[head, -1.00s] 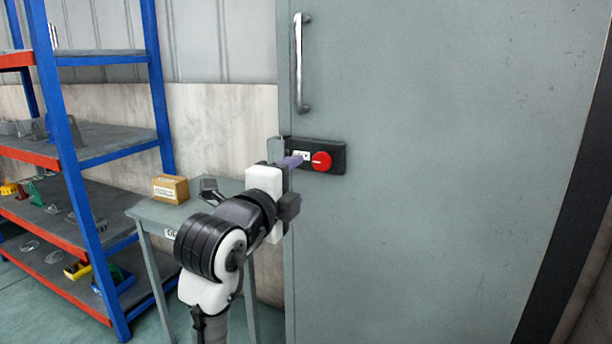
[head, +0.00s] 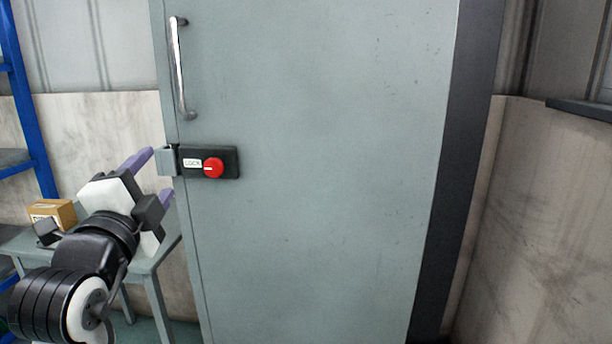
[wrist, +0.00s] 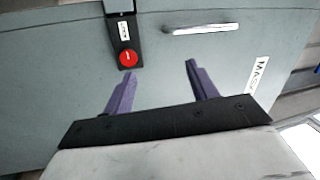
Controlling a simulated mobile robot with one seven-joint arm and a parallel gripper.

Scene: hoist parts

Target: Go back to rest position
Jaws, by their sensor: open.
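My gripper (head: 152,177) is open and empty at the left of the head view, its two purple fingers apart. It is left of the grey door (head: 320,200) and its lock box (head: 228,163). The black box carries a small white label and a round red knob (head: 213,168). In the wrist view my gripper (wrist: 157,84) shows with its fingers spread and nothing between them. The red knob (wrist: 128,58) is beyond the left finger there, apart from it.
A metal handle (head: 181,75) is fixed on the door above the lock box. A small table (head: 160,255) with a cardboard box (head: 52,212) stands behind my arm. A blue-framed shelf (head: 30,120) is at the far left. A wall ledge (head: 585,109) is at the right.

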